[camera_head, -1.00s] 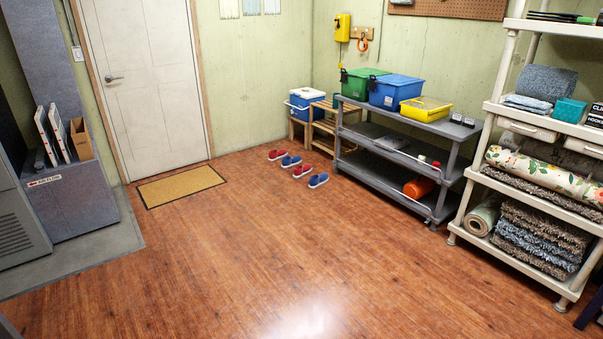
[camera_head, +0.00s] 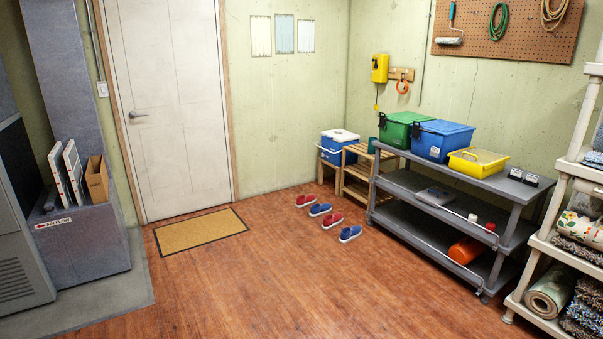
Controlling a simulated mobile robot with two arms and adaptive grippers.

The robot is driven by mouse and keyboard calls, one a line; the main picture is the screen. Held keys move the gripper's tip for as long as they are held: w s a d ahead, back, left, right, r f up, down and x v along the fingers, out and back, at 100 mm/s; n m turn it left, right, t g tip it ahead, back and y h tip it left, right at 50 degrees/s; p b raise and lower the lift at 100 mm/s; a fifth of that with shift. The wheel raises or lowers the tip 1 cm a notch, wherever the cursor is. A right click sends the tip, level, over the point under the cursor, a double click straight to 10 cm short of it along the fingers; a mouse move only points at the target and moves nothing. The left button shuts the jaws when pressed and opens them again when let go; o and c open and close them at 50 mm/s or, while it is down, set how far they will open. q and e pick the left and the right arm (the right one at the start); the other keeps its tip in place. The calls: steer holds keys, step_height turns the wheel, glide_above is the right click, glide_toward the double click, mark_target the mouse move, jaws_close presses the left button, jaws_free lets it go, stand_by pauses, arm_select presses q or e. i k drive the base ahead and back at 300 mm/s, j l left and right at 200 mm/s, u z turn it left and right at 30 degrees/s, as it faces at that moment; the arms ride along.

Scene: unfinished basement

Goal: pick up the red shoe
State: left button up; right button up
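Two red shoes stand on the wooden floor in a row with two blue shoes, left of the grey shelf cart. One red shoe (camera_head: 306,200) is at the far end of the row. The other red shoe (camera_head: 332,221) stands between the blue shoe (camera_head: 320,209) and the nearest blue shoe (camera_head: 350,233). The shoes are small in the picture and apart from each other. Neither of my grippers shows in the head view.
The grey cart (camera_head: 460,233) with green, blue and yellow bins stands right of the shoes. A wooden step stand (camera_head: 355,178) is behind them. A doormat (camera_head: 201,231) lies left. The floor in front is clear.

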mark_target(329, 221)
steer(key=i+j, duration=0.1)
steer(key=i, duration=4.9)
steer(key=j+u, duration=0.05)
steer(key=j, duration=0.05)
